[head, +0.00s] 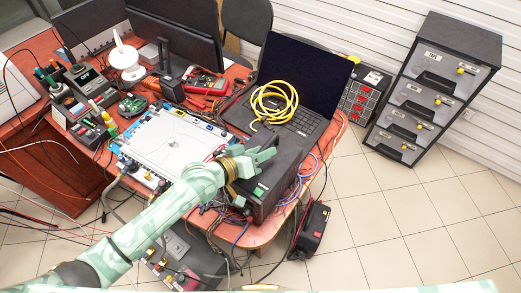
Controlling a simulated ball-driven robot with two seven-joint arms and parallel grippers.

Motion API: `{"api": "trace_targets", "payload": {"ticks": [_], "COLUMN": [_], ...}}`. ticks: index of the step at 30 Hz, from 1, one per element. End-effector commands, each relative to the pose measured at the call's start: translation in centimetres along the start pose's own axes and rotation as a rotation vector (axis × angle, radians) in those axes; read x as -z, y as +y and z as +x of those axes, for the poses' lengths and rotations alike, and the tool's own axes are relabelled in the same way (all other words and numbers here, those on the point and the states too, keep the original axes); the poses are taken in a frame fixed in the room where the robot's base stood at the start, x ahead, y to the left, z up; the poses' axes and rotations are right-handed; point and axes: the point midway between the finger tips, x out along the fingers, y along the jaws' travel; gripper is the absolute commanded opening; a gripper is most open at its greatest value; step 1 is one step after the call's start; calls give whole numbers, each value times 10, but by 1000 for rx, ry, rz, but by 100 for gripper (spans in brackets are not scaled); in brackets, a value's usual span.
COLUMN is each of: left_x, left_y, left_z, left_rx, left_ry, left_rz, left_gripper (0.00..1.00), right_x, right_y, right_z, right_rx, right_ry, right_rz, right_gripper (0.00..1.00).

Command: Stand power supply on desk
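A dark box that looks like the power supply (266,199) is at the desk's front right corner, with a small green patch on its near face. My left arm reaches in from the lower left, and my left gripper (262,158) is at the top of this box, overlapping its upper left part. I cannot tell whether the fingers touch or grip it. The gripper hides part of the box. The desk (262,232) has a reddish top with its front edge just below the box. My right gripper is out of view.
An open laptop (305,75) with a coiled yellow cable (274,104) is behind the box. A white board (172,142) lies to its left. Loose cables hang at the desk's edge. A black and red case (311,230) stands on the floor. Drawers (432,90) stand right, beyond clear tiles.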

Motion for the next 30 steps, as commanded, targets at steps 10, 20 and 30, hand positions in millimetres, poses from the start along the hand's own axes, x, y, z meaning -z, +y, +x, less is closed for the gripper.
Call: {"api": "trace_targets", "payload": {"ticks": [10, 20, 30], "left_x": [0, 1, 0], "left_y": [0, 1, 1], "left_z": [-6, -76, -119], "left_rx": [0, 1, -1], "left_ry": [0, -2, 1], "left_rz": [-1, 2, -1], "left_gripper": [36, 36, 36], "right_x": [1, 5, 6], "right_y": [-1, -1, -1], "right_z": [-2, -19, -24], "right_rx": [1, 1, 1], "right_ry": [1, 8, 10], "right_rz": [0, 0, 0], "right_gripper": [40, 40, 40]}}
